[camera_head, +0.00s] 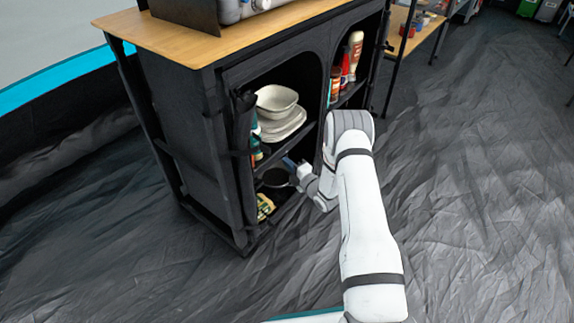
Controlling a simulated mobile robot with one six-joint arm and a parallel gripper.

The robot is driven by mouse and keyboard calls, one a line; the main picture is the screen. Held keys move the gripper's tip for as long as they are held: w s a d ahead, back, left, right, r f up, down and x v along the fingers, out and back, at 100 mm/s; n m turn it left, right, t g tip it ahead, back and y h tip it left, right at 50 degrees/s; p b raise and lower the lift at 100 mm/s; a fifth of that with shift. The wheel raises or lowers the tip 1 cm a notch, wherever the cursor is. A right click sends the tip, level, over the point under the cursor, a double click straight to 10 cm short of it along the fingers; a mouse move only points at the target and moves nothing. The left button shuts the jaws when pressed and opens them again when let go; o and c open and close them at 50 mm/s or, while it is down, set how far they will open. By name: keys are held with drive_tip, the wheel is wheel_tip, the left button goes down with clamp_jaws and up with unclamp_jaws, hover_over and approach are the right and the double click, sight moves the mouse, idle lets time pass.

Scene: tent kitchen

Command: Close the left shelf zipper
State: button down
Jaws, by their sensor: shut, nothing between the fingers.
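A black fabric shelf unit (166,98) with a wooden top stands left of centre. Its left compartment is open, with dishes and other items in view inside. The dark fabric door flap (243,122) looks gathered along the left edge of that opening. The zipper itself is too small to make out. My gripper (288,161) is at the front of the left compartment, near its middle shelf and right of the flap. It is shut and empty, apart from the flap. My white arm reaches up from the bottom right and hides part of the unit's front.
White bowls and plates (281,112) sit on the left compartment's shelf, with a dark pan (276,178) below. Bottles (345,68) stand in the open right compartment. A wooden table (407,37) is behind at right. The dark floor (480,200) at right is clear.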

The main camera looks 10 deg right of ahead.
drive_tip(key=s+d+p, duration=0.2)
drive_tip(key=s+p, duration=0.1)
drive_tip(key=s, duration=0.9)
drive_tip(key=w+d+r+m+g+h+p, duration=0.1)
drive_tip(key=w+r+m+h+p, duration=0.2)
drive_tip(key=r, duration=0.6)
drive_tip(key=w+d+r+m+g+h+p, duration=0.1)
drive_tip(key=w+r+p, duration=0.3)
drive_tip(key=r, duration=0.5)
drive_tip(key=s+d+r+m+g+h+p, duration=0.25)
drive_tip(key=r+p, duration=0.25)
drive_tip(key=r, duration=0.5)
drive_tip(key=s+d+r+m+g+h+p, duration=0.1)
drive_tip(key=s+r+m+h+p, duration=0.2)
drive_tip(key=r, duration=0.7)
drive_tip(key=s+r+m+g+p, duration=0.3)
drive_tip(key=s+r+m+p, duration=0.55)
drive_tip(key=s+r, duration=0.65)
drive_tip(key=s+a+r+m+g+p, duration=0.3)
drive_tip(key=s+r+m+p, duration=0.3)
drive_tip(key=s+r, duration=0.7)
drive_tip(key=s+g+p, duration=0.1)
drive_tip(key=s, duration=0.3)
drive_tip(key=shift+s+a+r+p, duration=0.2)
drive_tip(key=shift+s+r+p, duration=0.1)
drive_tip(key=shift+r+p, duration=0.1)
